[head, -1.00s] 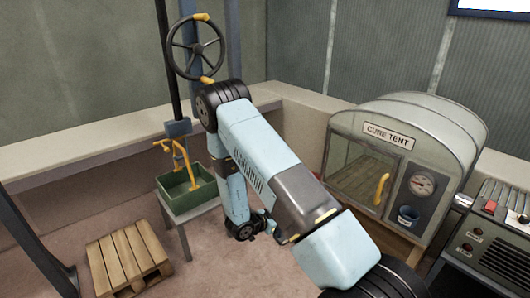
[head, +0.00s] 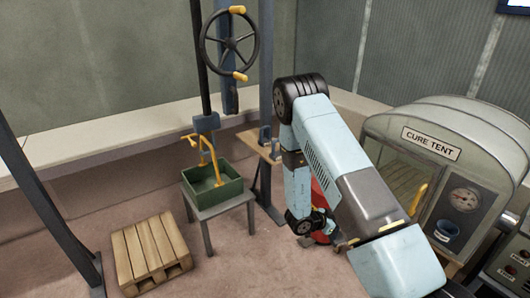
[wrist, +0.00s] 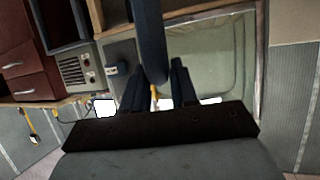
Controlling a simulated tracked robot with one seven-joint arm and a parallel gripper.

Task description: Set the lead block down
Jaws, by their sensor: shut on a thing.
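In the wrist view my gripper (wrist: 155,65) has its two dark fingers close on either side of a long, dark blue-grey piece (wrist: 147,35). I take this piece to be the lead block; it runs up out of the picture, so its full shape is hidden. In the head view my gripper (head: 325,232) is low, under the bent arm, right of the small grey stand (head: 222,207). The arm covers most of it there, and I cannot make out the block. I cannot tell whether the block touches anything.
A green tray (head: 228,193) with a yellow handle stands on the grey stand. A wooden pallet (head: 150,250) lies at left. A black handwheel (head: 230,43) is above. Something red (head: 319,193) shows behind my arm. Floor between pallet and stand is clear.

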